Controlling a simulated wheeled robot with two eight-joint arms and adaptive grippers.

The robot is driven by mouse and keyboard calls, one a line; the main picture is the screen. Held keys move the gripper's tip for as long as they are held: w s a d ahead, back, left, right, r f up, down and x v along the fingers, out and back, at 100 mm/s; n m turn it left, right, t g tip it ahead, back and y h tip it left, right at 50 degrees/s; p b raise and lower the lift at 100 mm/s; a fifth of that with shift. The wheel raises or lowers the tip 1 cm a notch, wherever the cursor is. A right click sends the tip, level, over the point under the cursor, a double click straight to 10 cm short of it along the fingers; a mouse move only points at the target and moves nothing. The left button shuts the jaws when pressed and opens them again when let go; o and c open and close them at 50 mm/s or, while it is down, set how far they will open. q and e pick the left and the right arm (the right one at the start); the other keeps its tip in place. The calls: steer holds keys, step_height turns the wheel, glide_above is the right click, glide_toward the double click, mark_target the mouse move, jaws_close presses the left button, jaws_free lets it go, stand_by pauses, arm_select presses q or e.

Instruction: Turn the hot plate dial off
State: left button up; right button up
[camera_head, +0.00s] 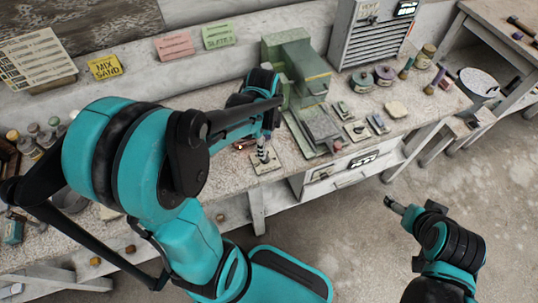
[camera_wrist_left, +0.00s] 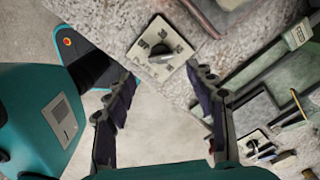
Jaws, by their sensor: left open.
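In the head view the plate (camera_head: 272,168) lies under my left gripper (camera_head: 262,150), which partly hides the knob. In the left wrist view my left gripper (camera_wrist_left: 162,82) is open and empty, its two dark fingers spread; the knob appears just beyond the fingertips. I cannot tell whether they touch. My right gripper (camera_head: 396,205) is away from the bench, over the floor; its jaws are unclear.
A green machine (camera_head: 303,70) with a flat grey base stands behind and right of the dial plate. Small blocks (camera_head: 357,130) and round jars (camera_head: 384,75) lie farther right. A drawer (camera_head: 345,172) is under the bench. Bottles (camera_head: 40,135) stand at left. Floor in front is clear.

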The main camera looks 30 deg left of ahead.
arm_select(q)
step_height(320, 180, down, 6)
steer(key=shift+f+b, duration=0.2)
steer(key=shift+b, duration=0.95)
steer(key=c, duration=1.2)
